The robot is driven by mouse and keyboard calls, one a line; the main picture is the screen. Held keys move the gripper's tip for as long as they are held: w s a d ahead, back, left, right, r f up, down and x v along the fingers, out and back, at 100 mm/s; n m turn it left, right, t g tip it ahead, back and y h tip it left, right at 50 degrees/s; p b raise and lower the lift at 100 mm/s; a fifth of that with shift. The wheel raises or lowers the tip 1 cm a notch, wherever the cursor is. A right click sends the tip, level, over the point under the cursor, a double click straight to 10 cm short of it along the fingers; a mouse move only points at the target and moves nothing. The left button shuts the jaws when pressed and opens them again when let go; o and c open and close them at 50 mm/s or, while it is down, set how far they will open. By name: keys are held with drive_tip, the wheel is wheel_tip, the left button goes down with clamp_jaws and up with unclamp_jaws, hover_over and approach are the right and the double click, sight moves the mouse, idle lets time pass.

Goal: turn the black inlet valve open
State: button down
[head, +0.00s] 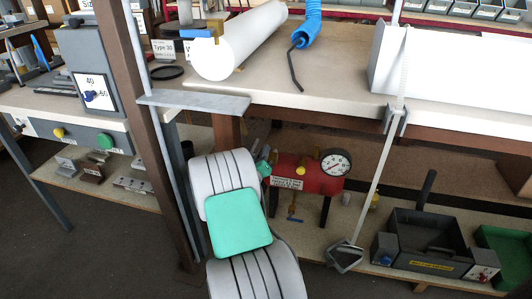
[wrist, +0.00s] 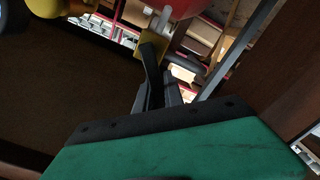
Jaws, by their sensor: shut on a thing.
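The red tank (head: 312,176) with a round gauge (head: 336,162) stands on the lower shelf under the workbench. In the wrist view the tank's red underside (wrist: 182,8) shows at the top, with a brass fitting (wrist: 150,42) beside it. The black inlet valve's lever (wrist: 149,62) runs down from this fitting between my fingers. My gripper (wrist: 158,97) is shut on the lever near its lower end. In the head view my gripper (head: 262,160) is at the tank's left end, small and partly hidden; the black lever cannot be made out there.
The bench top (head: 290,92) overhangs the tank. A brown post (head: 140,110) stands left of my arm. A small brass valve with a blue handle (head: 291,218) hangs below the tank.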

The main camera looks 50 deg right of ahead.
drive_tip(key=shift+w+a+f+n+p, duration=0.2)
drive_tip(key=shift+f+n, duration=0.45)
drive_tip(key=shift+n, duration=1.05)
drive_tip(key=shift+w+a+f+n+p, duration=0.1)
drive_tip(key=shift+w+f+n+p, duration=0.35)
drive_tip(key=shift+n, duration=1.25)
drive_tip(key=shift+w+a+f+n+p, duration=0.15)
drive_tip(key=shift+f+n, duration=0.65)
drive_tip(key=shift+n, duration=0.9)
drive_tip(key=shift+d+f, duration=0.1)
drive_tip(key=c, duration=1.4)
unclamp_jaws()
drive_tip(key=shift+c, duration=0.2)
drive_tip(key=v, duration=0.7)
drive_tip(key=shift+s+a+p, duration=0.2)
drive_tip(key=shift+a+p, duration=0.2)
drive_tip(key=shift+p, duration=0.05)
